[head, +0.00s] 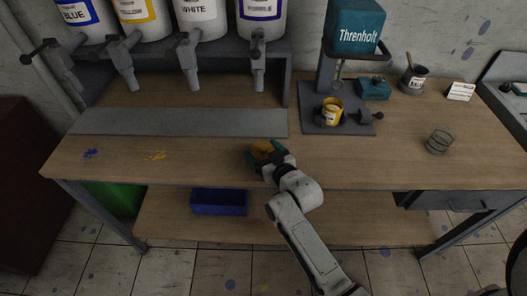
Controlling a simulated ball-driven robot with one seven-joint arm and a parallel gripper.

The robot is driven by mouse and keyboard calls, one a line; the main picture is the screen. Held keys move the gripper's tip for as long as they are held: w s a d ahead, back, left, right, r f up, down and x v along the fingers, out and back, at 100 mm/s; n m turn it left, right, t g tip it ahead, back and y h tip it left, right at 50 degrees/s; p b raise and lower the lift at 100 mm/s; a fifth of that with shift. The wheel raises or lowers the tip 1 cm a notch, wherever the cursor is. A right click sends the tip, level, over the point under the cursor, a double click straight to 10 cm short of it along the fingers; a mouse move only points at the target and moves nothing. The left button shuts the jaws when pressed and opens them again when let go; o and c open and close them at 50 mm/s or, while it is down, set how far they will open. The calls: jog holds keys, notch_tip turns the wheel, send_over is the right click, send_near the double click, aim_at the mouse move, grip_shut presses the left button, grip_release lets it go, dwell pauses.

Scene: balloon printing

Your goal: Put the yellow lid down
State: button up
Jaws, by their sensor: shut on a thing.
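My gripper (267,161) is at the front middle of the workbench, shut on the yellow lid (262,149). The lid shows as a small yellow-orange patch between the dark teal fingers, and part of it is hidden by them. I cannot tell whether the lid touches the bench top (350,160) or is just above it. A yellow paint can (331,111) stands on the base of the teal Threnholt machine (355,30), to the right of and behind my gripper.
Dispensers with paint containers (200,14) line the back left, above a grey strip (180,122). A blue bin (219,201) is below. Bench around my gripper is clear.

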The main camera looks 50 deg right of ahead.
jog(key=shift+f+b, duration=0.4)
jog(key=shift+f, duration=0.05)
jog(key=shift+f, duration=0.15)
jog(key=o, duration=0.8)
jog(key=shift+r, duration=0.4)
jog(key=v, duration=1.2)
jog(key=shift+r+b, duration=0.25)
jog(key=shift+b, duration=0.05)
